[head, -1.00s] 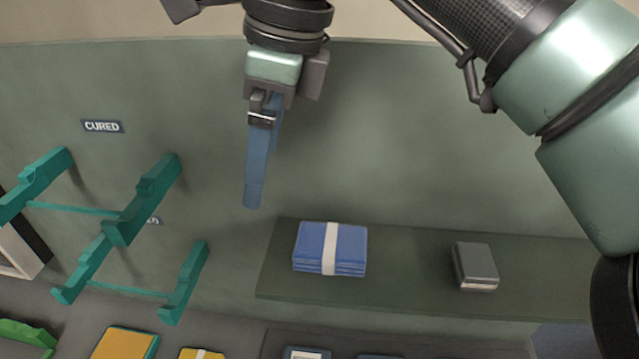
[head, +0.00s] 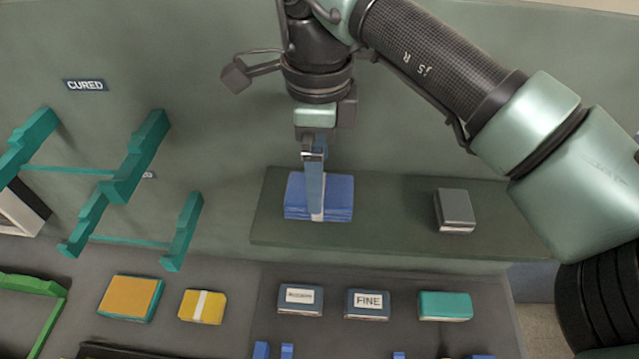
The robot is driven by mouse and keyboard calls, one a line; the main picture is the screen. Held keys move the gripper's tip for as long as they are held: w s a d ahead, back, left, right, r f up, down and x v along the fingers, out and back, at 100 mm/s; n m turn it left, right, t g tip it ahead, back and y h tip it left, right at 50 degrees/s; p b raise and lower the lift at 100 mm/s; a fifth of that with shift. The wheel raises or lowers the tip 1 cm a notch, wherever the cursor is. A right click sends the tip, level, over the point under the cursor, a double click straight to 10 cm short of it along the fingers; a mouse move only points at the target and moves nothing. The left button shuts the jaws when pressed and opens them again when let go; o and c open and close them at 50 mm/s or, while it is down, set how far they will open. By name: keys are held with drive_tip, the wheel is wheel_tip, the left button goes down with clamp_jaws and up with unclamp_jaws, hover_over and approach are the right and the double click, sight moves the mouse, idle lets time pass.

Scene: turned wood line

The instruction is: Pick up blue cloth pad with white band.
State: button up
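The blue cloth pad with a white band (head: 338,200) lies flat on a dark green shelf (head: 390,215), left of the shelf's middle. My gripper (head: 315,208) points down, with its blue fingers in front of the pad in the head view. They cover most of the white band, of which only a sliver shows at the lower edge. The fingers line up one behind the other, so the gap between them is hidden. I cannot tell whether they touch the pad or are above it.
A grey block (head: 455,210) sits on the shelf to the right. Teal racks (head: 135,170) stand at left below a CURED label (head: 86,85). Below the shelf lie an orange pad (head: 130,297), a yellow banded pad (head: 203,307), a FINE block (head: 367,303) and a teal block (head: 445,306).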

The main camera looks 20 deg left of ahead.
drive_tip(key=shift+f+p, duration=0.4)
drive_tip(key=shift+f, duration=1.05)
drive_tip(key=shift+c, duration=0.2)
drive_tip(key=c, duration=1.2)
